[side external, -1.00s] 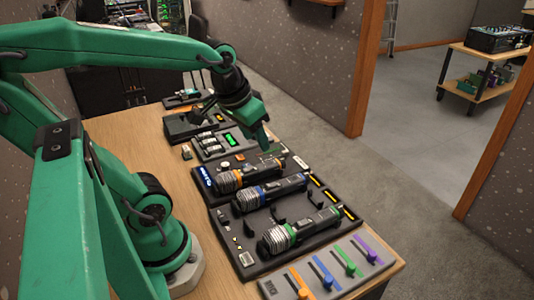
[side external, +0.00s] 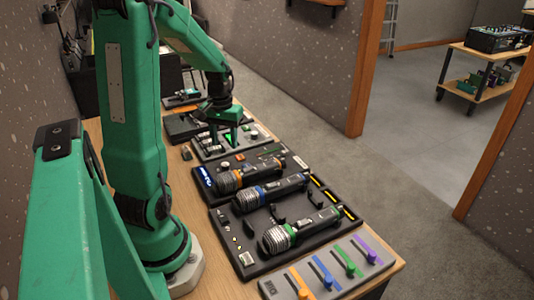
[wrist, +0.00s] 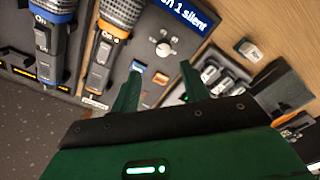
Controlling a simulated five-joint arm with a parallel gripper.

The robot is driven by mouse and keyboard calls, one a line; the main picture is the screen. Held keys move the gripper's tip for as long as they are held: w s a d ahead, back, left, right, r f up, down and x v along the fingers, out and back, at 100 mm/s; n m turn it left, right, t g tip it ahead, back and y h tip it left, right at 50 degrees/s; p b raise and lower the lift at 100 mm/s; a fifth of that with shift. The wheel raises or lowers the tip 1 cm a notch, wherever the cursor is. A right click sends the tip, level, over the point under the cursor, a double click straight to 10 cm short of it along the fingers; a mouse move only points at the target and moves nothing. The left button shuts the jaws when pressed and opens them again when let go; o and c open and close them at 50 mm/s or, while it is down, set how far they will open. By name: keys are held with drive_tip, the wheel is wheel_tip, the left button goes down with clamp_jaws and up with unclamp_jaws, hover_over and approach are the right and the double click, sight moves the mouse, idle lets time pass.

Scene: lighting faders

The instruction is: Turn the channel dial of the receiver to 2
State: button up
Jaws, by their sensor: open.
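The receiver is a dark panel (wrist: 209,47) with a lit blue display (wrist: 182,14), cut by the wrist view's top edge, reading "1 silent" at its end. A pale round dial (wrist: 162,48) with small marks around it sits beside the display. Its pointer is too small to read. My gripper (wrist: 162,72) is open and empty, its fingertips apart and just below the dial in the wrist view. In the side view my gripper (side external: 224,138) points down behind the dark panel with the microphones; the display (side external: 204,176) shows at that panel's left.
Orange-banded (side external: 248,174), blue-banded (side external: 270,193) and green-banded (side external: 301,230) microphones lie on the dark panel. A grey fader panel (side external: 327,270) is at the front. A grey box with several buttons (wrist: 213,76) is close to my right finger.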

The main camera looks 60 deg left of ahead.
sight(225, 164)
drive_tip(key=shift+s+a+f, duration=0.15)
drive_tip(key=shift+a+f, duration=0.15)
drive_tip(key=shift+a, duration=0.05)
drive_tip(key=shift+f, duration=0.15)
drive_tip(key=shift+f, duration=3.75)
drive_tip(key=c, duration=1)
